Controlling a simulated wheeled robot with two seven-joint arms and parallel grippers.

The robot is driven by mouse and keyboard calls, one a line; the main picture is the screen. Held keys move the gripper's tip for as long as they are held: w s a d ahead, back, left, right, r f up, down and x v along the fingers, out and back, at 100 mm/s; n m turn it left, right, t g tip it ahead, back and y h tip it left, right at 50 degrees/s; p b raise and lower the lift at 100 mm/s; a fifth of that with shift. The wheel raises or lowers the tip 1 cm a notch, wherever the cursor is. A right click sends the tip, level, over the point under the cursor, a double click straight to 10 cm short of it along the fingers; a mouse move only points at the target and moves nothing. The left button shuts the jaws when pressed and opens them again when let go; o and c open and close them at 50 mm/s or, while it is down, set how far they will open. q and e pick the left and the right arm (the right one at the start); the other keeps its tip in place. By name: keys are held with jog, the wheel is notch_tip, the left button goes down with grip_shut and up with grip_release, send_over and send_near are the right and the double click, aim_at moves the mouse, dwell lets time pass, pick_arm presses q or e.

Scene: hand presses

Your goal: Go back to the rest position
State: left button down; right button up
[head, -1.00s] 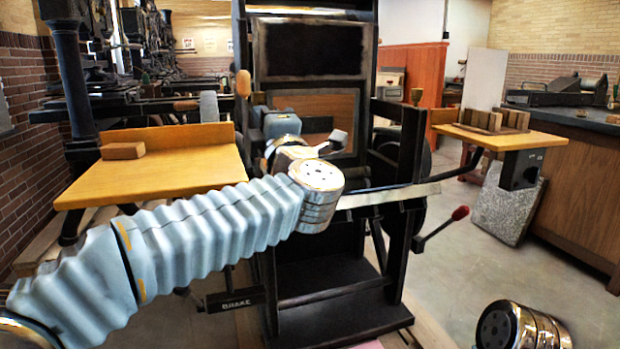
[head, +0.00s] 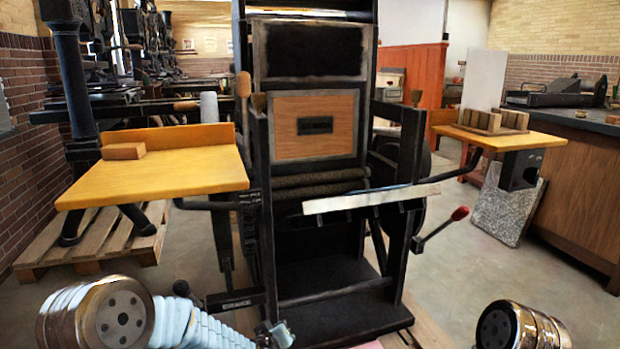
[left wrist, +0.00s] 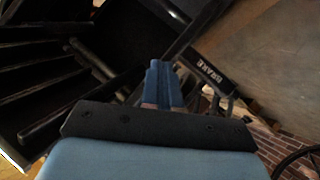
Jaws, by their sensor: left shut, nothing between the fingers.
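My left gripper (head: 280,334) is small and partly cut off at the bottom edge of the head view, low in front of the press. Its blue fingers (left wrist: 163,85) are together in the left wrist view, with nothing between them. My left arm is folded low at the bottom left, with its metal joint (head: 112,318) close to the camera. Only a metal joint of my right arm (head: 520,326) shows at the bottom right; the right gripper is out of view.
A black hand press (head: 335,235) stands in the middle. A wooden side table (head: 190,175) with a small wooden block (head: 123,151) is left of it. A wooden shelf (head: 540,145) is on the right. A red-knobbed lever (head: 459,213) sticks out right. The brake plate (left wrist: 214,74) lies beyond the fingers.

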pick_arm(q)
jog(key=s+a+f+m+g+h, duration=0.1)
jog(key=s+f+g, duration=0.2)
jog(key=s+f, duration=0.55)
jog(key=s+a+f+m+g, duration=0.2)
jog(key=s+f+g, duration=0.2)
jog(key=s+f, duration=0.4)
jog(key=s+f+g, duration=0.2)
jog(key=s+f, duration=0.1)
jog(key=s, duration=0.4)
jog(key=s+f+g+h, duration=0.1)
jog(key=s+f+g, duration=0.1)
jog(key=s, duration=0.6)
jog(key=shift+a+f+m+g, duration=0.15)
jog(key=shift+f+m+g, duration=0.2)
jog(key=shift+f, duration=0.25)
jog(key=shift+w, duration=0.1)
